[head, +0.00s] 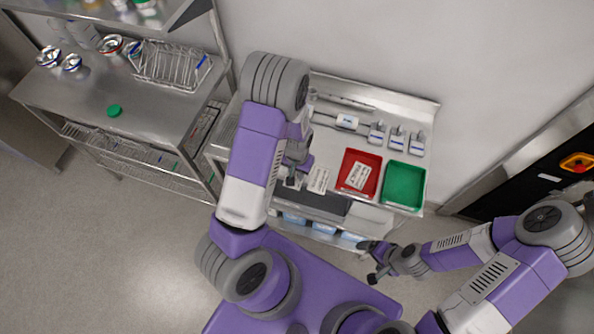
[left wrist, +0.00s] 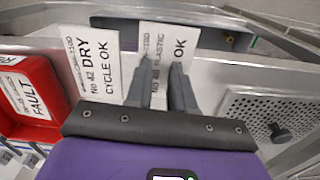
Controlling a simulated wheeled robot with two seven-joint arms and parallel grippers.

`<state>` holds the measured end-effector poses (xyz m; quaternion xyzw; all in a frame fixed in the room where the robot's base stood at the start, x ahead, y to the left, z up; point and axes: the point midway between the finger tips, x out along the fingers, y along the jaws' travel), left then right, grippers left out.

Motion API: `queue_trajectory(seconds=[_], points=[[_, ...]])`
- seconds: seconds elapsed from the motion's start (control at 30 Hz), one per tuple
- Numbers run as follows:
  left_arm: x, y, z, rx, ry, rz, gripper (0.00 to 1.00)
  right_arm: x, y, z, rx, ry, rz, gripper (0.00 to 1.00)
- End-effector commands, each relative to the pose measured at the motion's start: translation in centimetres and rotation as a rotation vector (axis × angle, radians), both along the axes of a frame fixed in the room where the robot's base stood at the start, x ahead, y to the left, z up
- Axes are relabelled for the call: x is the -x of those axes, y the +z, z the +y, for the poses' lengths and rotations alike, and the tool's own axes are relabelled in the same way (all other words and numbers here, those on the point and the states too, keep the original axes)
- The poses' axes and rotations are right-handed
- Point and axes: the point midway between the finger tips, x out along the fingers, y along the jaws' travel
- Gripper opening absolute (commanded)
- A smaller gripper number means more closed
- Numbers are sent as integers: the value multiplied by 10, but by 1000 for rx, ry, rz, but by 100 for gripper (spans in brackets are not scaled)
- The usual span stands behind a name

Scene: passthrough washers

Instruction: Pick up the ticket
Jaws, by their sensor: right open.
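In the left wrist view, a white ticket marked PLASTIC OK (left wrist: 165,42) stands just beyond and between the fingers of my left gripper (left wrist: 162,72). The fingers are apart, and part of this ticket is hidden behind them. A second white ticket, marked DRY CYCLE OK (left wrist: 92,62), is just left of the fingers. In the head view, my left gripper (head: 292,182) is over the steel table's front edge, beside a white ticket (head: 318,180). My right gripper (head: 374,262) is open and empty, low in front of the table.
A red tray (head: 347,160) holding a FAULT ticket (left wrist: 25,95) and a green tray (head: 404,186) stand to the right. Several small bottles (head: 397,138) stand behind them. A perforated metal plate (left wrist: 255,108) lies right of my left gripper. A steel shelf (head: 160,105) stands left.

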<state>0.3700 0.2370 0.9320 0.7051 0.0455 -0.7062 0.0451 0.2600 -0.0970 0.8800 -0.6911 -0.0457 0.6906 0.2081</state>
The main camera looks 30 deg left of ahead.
Motion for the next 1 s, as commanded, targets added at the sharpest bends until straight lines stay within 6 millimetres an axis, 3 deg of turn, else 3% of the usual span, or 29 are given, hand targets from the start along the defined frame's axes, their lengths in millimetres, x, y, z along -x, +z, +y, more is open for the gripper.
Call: queue_trajectory(seconds=[0.23, 0.63, 1.0], points=[[-1, 7, 0, 0, -1, -2, 28, 0, 0, 0, 0, 0, 0, 90], [0, 68, -1, 0, -2, -3, 28, 0, 6, 0, 0, 0, 0, 90], [1, 76, 0, -1, 1, 0, 28, 0, 7, 0, 0, 0, 0, 90]])
